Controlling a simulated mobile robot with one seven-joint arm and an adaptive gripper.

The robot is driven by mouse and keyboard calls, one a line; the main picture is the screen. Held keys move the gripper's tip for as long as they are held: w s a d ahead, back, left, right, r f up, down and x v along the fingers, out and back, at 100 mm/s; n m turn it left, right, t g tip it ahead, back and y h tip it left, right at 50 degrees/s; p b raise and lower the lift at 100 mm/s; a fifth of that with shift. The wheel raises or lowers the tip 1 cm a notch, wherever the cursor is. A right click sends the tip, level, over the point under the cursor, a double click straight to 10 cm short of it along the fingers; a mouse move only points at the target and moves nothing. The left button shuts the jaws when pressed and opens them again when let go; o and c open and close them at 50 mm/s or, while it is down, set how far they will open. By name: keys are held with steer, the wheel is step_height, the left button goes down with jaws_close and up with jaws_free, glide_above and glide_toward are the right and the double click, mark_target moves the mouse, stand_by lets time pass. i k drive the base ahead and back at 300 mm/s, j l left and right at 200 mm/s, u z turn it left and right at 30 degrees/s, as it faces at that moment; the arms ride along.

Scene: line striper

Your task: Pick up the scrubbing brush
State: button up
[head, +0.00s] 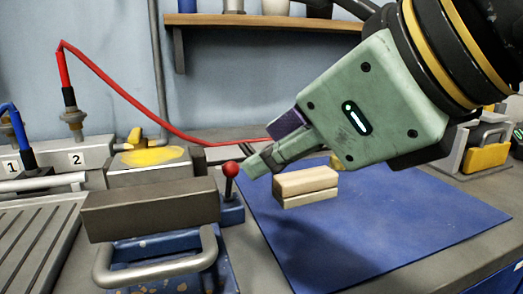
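The scrubbing brush seems to be the pale wooden block (306,190) with a dark line along its side, lying on the blue mat (390,232) in the head view. My gripper (293,164) reaches in from the upper right and is tilted down to the left.
A red-knobbed lever (230,171) stands close left of the gripper, beside a dark block with a metal handle (155,262). A red cable (120,88) runs behind. A yellow-and-grey device (487,152) stands at right. The mat's front and right are clear.

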mark_target(292, 190)
steer(key=k+l, duration=0.8)
